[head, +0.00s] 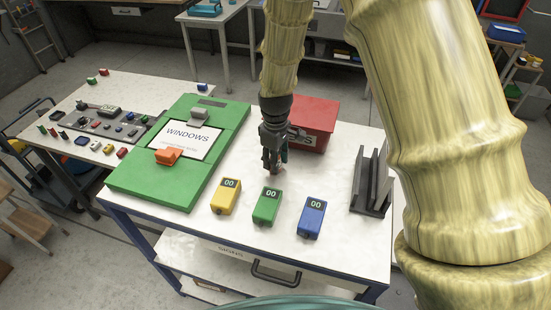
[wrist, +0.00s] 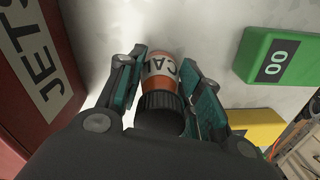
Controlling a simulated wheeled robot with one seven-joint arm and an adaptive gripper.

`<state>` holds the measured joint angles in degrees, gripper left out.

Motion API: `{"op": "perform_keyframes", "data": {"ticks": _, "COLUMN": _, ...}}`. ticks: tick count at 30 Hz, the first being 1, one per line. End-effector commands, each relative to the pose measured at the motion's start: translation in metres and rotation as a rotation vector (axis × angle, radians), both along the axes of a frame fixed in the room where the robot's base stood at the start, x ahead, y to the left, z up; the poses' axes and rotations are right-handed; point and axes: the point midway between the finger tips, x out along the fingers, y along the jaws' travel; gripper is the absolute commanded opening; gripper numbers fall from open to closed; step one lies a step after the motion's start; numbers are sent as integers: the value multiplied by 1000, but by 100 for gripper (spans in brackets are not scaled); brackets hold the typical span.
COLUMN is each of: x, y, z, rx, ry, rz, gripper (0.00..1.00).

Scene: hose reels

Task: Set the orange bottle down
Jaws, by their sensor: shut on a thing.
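The orange bottle (wrist: 160,70) has a dark ribbed cap and a pale label with partly visible dark letters. In the wrist view it sits between the two teal-padded fingers of my gripper (wrist: 167,82), which is shut on it. In the head view my gripper (head: 272,165) points down over the white tabletop (head: 330,165), behind the green box and in front of the red box. There the bottle is almost wholly hidden by the fingers. I cannot tell whether its base touches the tabletop.
A red box (head: 315,122) stands close behind my gripper. Yellow (head: 226,196), green (head: 267,206) and blue (head: 311,217) boxes marked 00 stand in front. A green board (head: 135,178) labelled WINDOWS lies left, a dark slotted rack (head: 370,185) right. Bare tabletop shows between gripper and rack.

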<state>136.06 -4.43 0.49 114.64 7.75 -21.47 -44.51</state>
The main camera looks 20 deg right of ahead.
Motion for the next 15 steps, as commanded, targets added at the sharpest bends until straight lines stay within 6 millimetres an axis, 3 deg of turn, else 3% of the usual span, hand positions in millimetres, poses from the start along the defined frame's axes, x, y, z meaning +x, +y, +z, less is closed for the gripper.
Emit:
{"op": "perform_keyframes", "data": {"ticks": 5, "x": 0, "y": 0, "z": -3, "rx": 0, "ry": 0, "rz": 1, "gripper": 11}}
{"op": "perform_keyframes", "data": {"ticks": 6, "x": 0, "y": 0, "z": -3, "rx": 0, "ry": 0, "rz": 1, "gripper": 43}}
{"op": "perform_keyframes", "data": {"ticks": 9, "x": 0, "y": 0, "z": -2, "rx": 0, "ry": 0, "rz": 0, "gripper": 57}}
{"op": "perform_keyframes", "data": {"ticks": 15, "x": 0, "y": 0, "z": -2, "rx": 0, "ry": 0, "rz": 0, "gripper": 57}}
